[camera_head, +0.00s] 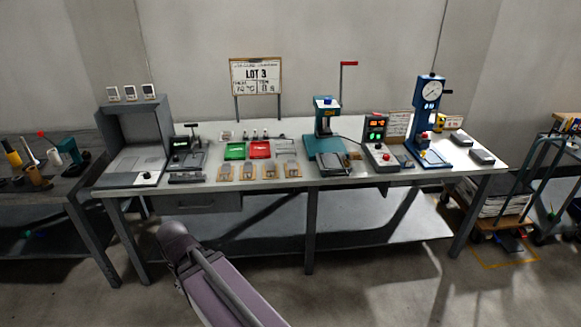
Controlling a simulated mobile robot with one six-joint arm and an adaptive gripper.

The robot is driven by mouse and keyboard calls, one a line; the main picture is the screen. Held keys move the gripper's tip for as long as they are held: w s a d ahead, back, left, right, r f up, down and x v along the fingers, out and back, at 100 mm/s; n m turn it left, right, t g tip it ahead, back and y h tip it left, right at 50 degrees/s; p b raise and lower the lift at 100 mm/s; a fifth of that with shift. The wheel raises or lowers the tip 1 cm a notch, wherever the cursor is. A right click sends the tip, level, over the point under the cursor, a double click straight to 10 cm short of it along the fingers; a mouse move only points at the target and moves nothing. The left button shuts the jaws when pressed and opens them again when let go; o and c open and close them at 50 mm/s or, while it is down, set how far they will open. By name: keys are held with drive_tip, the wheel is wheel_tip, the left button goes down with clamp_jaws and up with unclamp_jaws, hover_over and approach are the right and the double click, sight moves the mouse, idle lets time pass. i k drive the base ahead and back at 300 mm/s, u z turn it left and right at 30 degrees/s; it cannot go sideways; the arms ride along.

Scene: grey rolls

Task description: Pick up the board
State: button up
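A workbench (130,188) with a pale top stands against the wall. Several small tan boards with grey centres lie in a row along its front edge, among them one at the left (225,173) and one at the right (292,170). I cannot tell which of these is the board meant. Part of my arm shows at the bottom, below and in front of the bench. My gripper is not in view.
A green tray (235,151) and a red tray (260,149) lie behind the small boards. A teal press (325,125), a control box (377,140) and a blue gauge press (429,110) stand to the right. A grey booth (135,130) stands left. A cart (540,170) is at far right.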

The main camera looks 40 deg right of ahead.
sight(270, 168)
drive_tip(key=z, duration=0.7)
drive_tip(key=i, duration=0.9)
drive_tip(key=z, duration=0.55)
